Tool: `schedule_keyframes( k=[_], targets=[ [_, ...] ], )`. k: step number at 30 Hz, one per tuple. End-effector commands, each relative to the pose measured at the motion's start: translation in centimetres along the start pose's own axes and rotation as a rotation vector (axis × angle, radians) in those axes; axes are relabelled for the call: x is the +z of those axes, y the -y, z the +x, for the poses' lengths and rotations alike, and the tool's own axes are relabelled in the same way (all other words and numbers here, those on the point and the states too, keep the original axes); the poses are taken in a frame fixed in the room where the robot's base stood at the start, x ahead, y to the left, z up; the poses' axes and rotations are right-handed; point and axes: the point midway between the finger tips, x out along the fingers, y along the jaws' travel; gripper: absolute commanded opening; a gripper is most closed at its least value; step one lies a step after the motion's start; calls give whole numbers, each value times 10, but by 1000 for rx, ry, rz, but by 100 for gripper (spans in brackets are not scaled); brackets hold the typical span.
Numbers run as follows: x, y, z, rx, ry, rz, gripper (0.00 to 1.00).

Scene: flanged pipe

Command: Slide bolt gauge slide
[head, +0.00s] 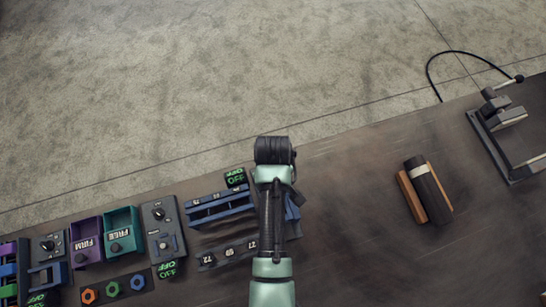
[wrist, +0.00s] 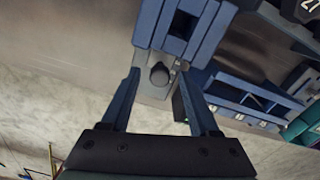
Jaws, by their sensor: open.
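In the wrist view, a blue railed fixture (wrist: 204,28), likely the bolt gauge, reaches in from the top. A grey plate (wrist: 150,92) with a round dark knob (wrist: 160,75) shows at its near end; I take this for the slide. My gripper (wrist: 159,72) is open, with one blue finger on each side of the knob. The gaps look clear, but I cannot tell whether a finger touches. In the head view, my arm hides the gripper and most of this fixture.
A blue scale rack (head: 218,208) and a dark strip marked 72 and 27 (head: 228,252) lie left of my arm. Further left are a grey switch box (head: 163,228) and teal bin (head: 121,232).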

Motion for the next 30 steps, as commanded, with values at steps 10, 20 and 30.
schedule_keyframes(
  k=[10, 20, 30],
  targets=[
    [0, 0, 0, 0, -1, 0, 29],
    [0, 0, -1, 0, -1, 0, 0],
    [0, 0, -1, 0, -1, 0, 0]
  ],
)
